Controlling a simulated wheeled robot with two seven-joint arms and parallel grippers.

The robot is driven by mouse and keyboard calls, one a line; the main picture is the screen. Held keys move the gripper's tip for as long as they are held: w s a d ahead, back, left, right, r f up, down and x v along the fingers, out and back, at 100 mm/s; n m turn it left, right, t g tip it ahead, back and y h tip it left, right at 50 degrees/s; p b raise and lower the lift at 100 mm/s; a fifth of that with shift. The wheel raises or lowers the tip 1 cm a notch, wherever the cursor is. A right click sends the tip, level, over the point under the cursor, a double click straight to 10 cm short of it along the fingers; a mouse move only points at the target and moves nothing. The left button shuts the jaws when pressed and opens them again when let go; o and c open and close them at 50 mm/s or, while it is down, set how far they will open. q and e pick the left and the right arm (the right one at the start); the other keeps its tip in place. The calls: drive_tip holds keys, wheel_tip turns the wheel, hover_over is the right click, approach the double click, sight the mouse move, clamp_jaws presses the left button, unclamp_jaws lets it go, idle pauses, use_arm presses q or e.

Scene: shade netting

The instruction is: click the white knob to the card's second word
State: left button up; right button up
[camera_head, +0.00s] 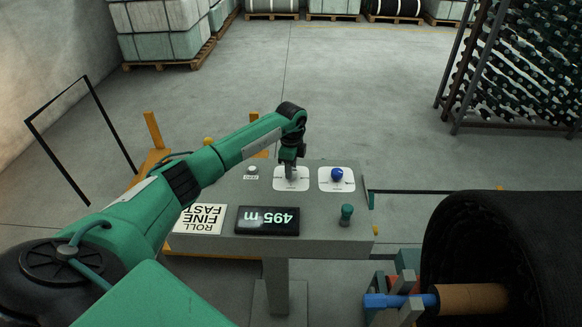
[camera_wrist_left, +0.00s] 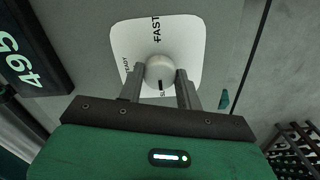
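The white knob (camera_wrist_left: 160,70) sits on a white plate (camera_wrist_left: 118,40) on the grey console, and the plate also shows in the head view (camera_head: 291,185). The plate reads FAST at the top of the wrist view, STEADY at left, and a partly hidden word starting SL at the bottom. A black mark on the knob faces that bottom word. My left gripper (camera_wrist_left: 160,76) has one finger on each side of the knob, apparently with narrow gaps. In the head view it (camera_head: 290,174) hides the knob. The card (camera_head: 199,219) bears upside-down words ROLL, FINE, FAST. My right gripper is out of view.
A blue knob (camera_head: 337,174) on its own plate stands right of the white one. A display (camera_head: 267,220) reads 495 m, upside down. A small white button (camera_head: 252,170) and a green knob (camera_head: 347,212) are also on the console. A dark netting roll (camera_head: 500,240) lies at right.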

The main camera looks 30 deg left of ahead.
use_arm(q)
drive_tip(key=c, duration=0.3)
drive_tip(key=shift+c, duration=0.2)
